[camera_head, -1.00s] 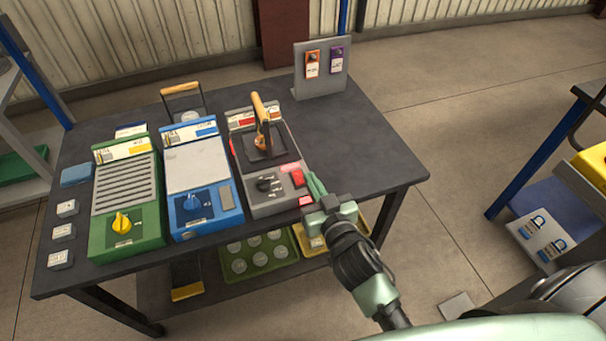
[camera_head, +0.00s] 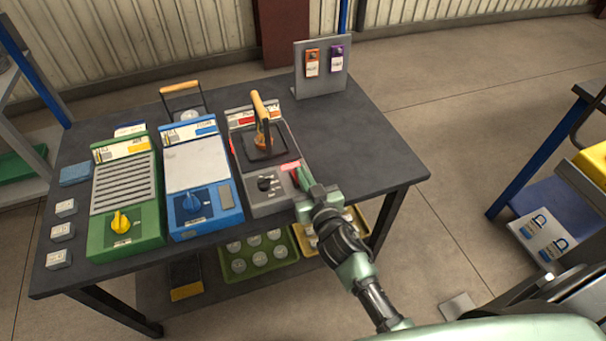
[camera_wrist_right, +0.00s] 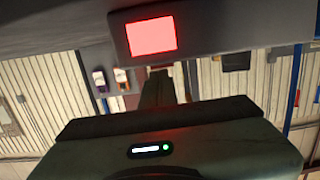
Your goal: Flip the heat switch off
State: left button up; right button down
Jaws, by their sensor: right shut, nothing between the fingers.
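The grey pit furnace (camera_head: 283,198) stands on the dark table, third from the left. Its front panel has a black knob (camera_head: 265,184) and a small lit pink-red panel (camera_head: 290,166). A red switch (camera_head: 294,179) right of the knob is mostly hidden by my right gripper. My right gripper (camera_head: 304,181) is shut and empty, its fingertips at the panel's right side by the switch; contact cannot be told. In the wrist view the fingers (camera_wrist_right: 158,90) are below a glowing red square (camera_wrist_right: 151,36) in a dark frame. My left gripper is not in view.
An orange-handled tool (camera_head: 261,115) stands upright on the furnace top. A blue unit (camera_head: 203,181) and a green unit (camera_head: 128,207) stand to the left. A grey stand (camera_head: 320,82) holds two tags at the back. The table's right side is clear.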

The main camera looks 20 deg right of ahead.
jog(key=shift+w+r+g+p, duration=0.1)
jog(key=shift+g+p, duration=0.2)
jog(key=shift+p, duration=0.6)
jog(key=shift+f+b, duration=0.25)
jog(key=shift+b, duration=0.05)
notch_tip(320, 180, up, 5)
jog(key=p, duration=0.5)
jog(key=shift+w, duration=0.15)
jog(key=s+b, duration=0.1)
jog(key=s, duration=0.1)
jog(key=shift+s, duration=0.3)
jog(key=s+r, duration=0.2)
jog(key=s, duration=0.4)
jog(key=shift+s+d+r, duration=0.15)
jog(key=shift+s+r, duration=0.15)
jog(key=shift+r, duration=0.05)
jog(key=shift+f, duration=0.1)
